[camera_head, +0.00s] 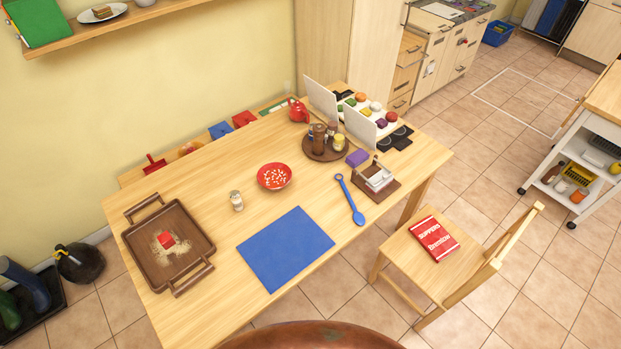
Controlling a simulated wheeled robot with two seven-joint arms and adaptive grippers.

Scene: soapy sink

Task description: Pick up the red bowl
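The red bowl (274,176) stands upright on the wooden table, near its middle. It has white specks or bits showing inside its rim; I cannot tell whether they are contents or a pattern. Nothing covers it. Neither of my grippers shows in the head view.
On the table (215,262) are a blue mat (285,248), a small jar (236,201), a brown tray (140,247) holding a red block, a blue spoon (350,200), a round tray (313,154) with jars and a purple block (357,158). A chair (405,262) stands at the right.

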